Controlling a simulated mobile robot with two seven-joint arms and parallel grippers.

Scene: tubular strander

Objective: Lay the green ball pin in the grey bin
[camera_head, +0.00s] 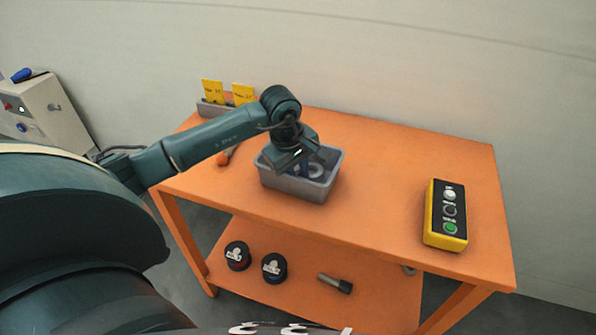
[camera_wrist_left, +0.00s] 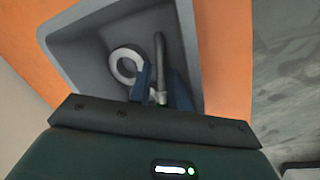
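The grey bin (camera_head: 318,190) stands on the orange table, and its wall also shows in the left wrist view (camera_wrist_left: 75,60). My left gripper (camera_head: 305,168) points down into the bin. Its two blue fingers (camera_wrist_left: 162,82) are apart. A thin grey pin (camera_wrist_left: 160,55) shows between the fingertips, with gaps beside it. A pale ring (camera_wrist_left: 122,63) lies in the bin beside the pin. My right gripper is not in view.
A pin with an orange ball (camera_head: 222,159) lies left of the bin. A holder with yellow cards (camera_head: 212,92) stands at the back. A yellow button box (camera_head: 446,215) is on the right. The lower shelf holds two dark round pieces (camera_head: 274,267) and a cylinder (camera_head: 335,283).

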